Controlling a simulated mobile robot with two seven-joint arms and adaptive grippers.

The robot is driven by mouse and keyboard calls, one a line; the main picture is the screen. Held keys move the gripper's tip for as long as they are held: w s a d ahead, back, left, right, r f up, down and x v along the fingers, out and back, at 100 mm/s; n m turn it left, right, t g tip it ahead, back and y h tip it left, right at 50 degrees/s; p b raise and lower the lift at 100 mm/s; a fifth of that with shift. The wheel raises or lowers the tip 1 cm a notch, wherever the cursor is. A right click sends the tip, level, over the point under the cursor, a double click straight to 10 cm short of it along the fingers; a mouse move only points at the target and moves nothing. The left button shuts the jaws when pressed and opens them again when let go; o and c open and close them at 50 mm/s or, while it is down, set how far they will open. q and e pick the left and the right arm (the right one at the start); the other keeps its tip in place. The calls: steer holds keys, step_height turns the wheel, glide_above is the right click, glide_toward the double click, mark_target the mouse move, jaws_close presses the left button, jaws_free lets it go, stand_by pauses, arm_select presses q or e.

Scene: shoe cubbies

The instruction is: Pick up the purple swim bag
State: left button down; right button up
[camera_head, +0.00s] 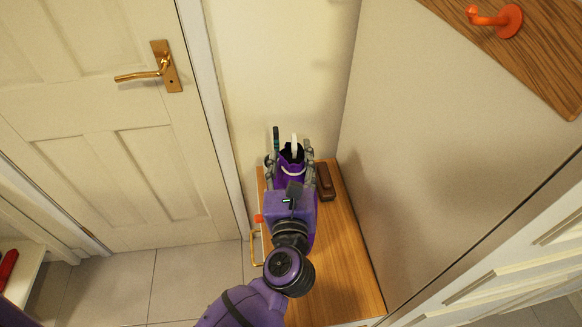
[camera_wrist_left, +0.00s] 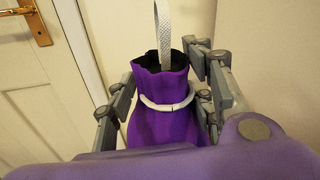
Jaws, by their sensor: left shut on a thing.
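The purple swim bag (camera_head: 291,173) stands upright on the wooden cabinet top (camera_head: 336,262) in the head view, partly hidden by my left arm. In the left wrist view the bag (camera_wrist_left: 166,125) shows a dark open mouth, a white cord round its neck and a pale strap rising from it. My left gripper (camera_head: 290,160) has its grey fingers on both sides of the bag, shut on it near the neck. The left wrist view also shows the fingers (camera_wrist_left: 163,92) to either side. The bag's base is hidden. My right gripper is not in view.
A brown block-like object (camera_head: 325,182) lies on the cabinet just right of the bag. A wall rises behind, and a panel stands on the right. A white door (camera_head: 100,130) with a brass handle (camera_head: 165,68) is at left. The cabinet's front right is clear.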

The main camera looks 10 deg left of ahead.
mark_target(293, 135)
arm_select(q)
steer(key=s+r, duration=0.1)
steer(key=r, duration=0.1)
steer(key=s+d+r, duration=0.1)
steer(key=s+r, duration=0.1)
steer(key=r, duration=0.1)
steer(key=s+r, duration=0.2)
steer(key=shift+s+d+r+p, duration=0.15)
steer(key=shift+d+r+p, duration=0.1)
steer(key=shift+d+p, duration=0.1)
steer(key=s+d+r+b, duration=0.1)
steer(key=s+d+r, duration=0.1)
steer(key=s, duration=0.6)
steer(key=shift+d+r, duration=0.2)
steer(key=shift+r, duration=0.6)
